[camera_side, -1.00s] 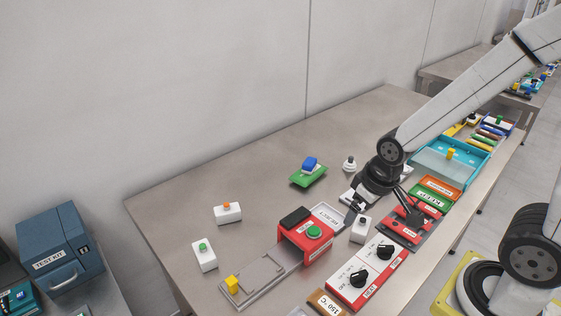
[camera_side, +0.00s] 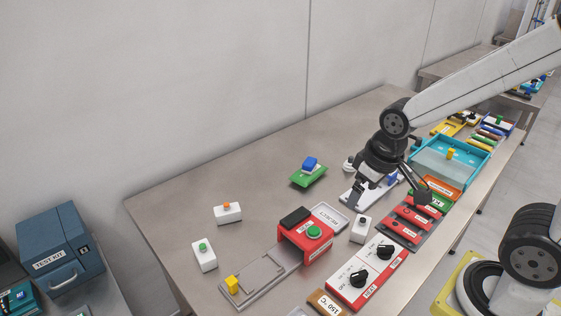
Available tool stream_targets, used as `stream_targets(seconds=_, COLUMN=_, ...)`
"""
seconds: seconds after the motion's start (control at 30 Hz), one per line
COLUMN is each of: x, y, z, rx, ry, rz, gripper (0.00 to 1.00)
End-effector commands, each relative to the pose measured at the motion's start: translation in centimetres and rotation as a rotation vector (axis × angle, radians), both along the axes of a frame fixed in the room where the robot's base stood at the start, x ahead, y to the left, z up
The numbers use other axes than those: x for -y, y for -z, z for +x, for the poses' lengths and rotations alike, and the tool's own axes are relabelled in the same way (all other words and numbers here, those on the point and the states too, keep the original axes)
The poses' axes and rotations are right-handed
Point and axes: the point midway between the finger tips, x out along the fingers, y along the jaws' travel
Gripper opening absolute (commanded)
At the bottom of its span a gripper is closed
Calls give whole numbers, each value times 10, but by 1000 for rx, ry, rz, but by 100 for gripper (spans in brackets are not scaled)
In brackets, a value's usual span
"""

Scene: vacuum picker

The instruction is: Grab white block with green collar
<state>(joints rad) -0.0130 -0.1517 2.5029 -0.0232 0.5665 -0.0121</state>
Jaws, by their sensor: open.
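The white block with the green collar (camera_side: 204,256) stands on the table at the lower left, its green ring around the top knob. Two similar white blocks are in view: one with an orange top (camera_side: 228,215) just behind it, and one with a dark top (camera_side: 360,231) near the middle. My gripper (camera_side: 389,197) is open, well to the right of the green-collared block, with its fingers spread above the table and nothing seen between them.
A red box with a green button (camera_side: 306,246) and a grey tray with a yellow block (camera_side: 246,287) lie between. A red panel with black knobs (camera_side: 367,273) is in front. A green block with a blue top (camera_side: 308,172) sits behind. The table's left part is mostly clear.

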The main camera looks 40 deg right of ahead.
Motion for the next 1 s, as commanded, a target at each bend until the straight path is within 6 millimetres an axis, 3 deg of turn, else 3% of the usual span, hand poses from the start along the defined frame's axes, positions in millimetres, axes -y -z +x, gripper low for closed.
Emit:
stream_targets(seconds=0.37, x=-12, y=4, z=16, rx=-63, ry=-291, rz=-143, gripper=100)
stream_targets(seconds=0.57, x=-23, y=7, z=33, rx=-111, ry=-545, rz=-277, gripper=100)
stream_targets(seconds=0.77, x=-47, y=10, z=63, rx=-178, ry=-925, rz=-500, gripper=100)
stream_targets(seconds=1.0, x=-90, y=10, z=104, rx=-246, ry=-1369, rz=-818, gripper=100)
